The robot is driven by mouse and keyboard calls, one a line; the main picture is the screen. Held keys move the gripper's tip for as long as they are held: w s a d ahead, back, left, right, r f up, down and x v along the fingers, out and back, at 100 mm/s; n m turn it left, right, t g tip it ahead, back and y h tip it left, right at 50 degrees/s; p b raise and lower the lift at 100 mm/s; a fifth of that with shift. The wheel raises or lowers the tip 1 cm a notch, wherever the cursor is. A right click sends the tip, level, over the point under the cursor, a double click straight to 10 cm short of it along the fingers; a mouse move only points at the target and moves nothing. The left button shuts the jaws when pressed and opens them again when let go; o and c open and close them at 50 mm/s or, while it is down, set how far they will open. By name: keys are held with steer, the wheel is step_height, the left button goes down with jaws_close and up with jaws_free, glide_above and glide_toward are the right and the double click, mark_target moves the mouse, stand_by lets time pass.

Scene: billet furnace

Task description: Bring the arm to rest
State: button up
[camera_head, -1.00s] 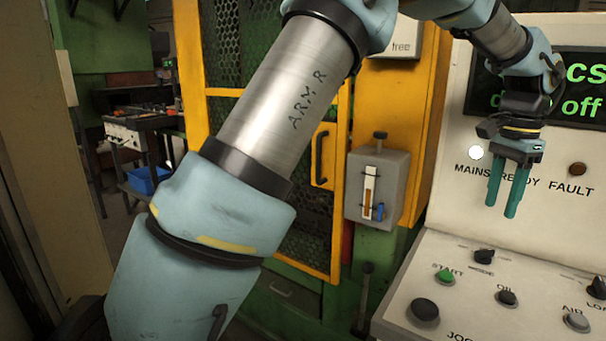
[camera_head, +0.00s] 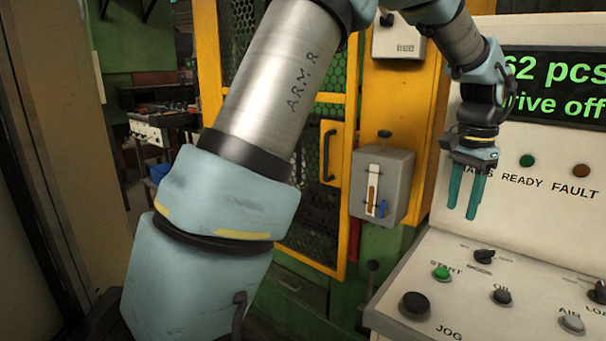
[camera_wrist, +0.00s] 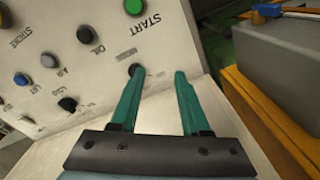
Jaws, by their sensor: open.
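My gripper (camera_head: 466,194) hangs with its teal fingers pointing down in front of the control panel's upright face, above the sloping button desk. The fingers are apart with nothing between them. In the wrist view my gripper (camera_wrist: 156,80) points toward the desk, with the green START button (camera_wrist: 134,7) beyond the fingertips and the MODE knob (camera_wrist: 137,70) by the left finger. My arm crosses the middle of the head view.
The control panel (camera_head: 450,270) fills the right side, with a lit display (camera_head: 550,85), START button (camera_head: 441,272) and JOG button (camera_head: 414,305). Left of it are a grey gauge box (camera_head: 381,185) and a yellow-framed mesh guard (camera_head: 345,165). A workbench (camera_head: 155,130) stands farther back.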

steer(key=w+a+f+n, duration=0.2)
steer(key=a+n, duration=0.1)
steer(key=a, duration=0.6)
steer(key=w+a+f+n, duration=0.2)
steer(key=a+n, duration=0.1)
steer(key=a, duration=0.7)
steer(key=s+a+f+n, duration=0.2)
steer(key=s+a+n, duration=0.1)
steer(key=a, duration=0.7)
steer(key=s+a+f+n+t, duration=0.1)
steer(key=s+a+f+n, duration=0.1)
steer(key=a, duration=0.7)
steer(key=shift+s+a+f+n, duration=0.25)
steer(key=shift+s+a+n, duration=0.1)
steer(key=shift+s+n, duration=0.65)
steer(key=shift+s, duration=0.1)
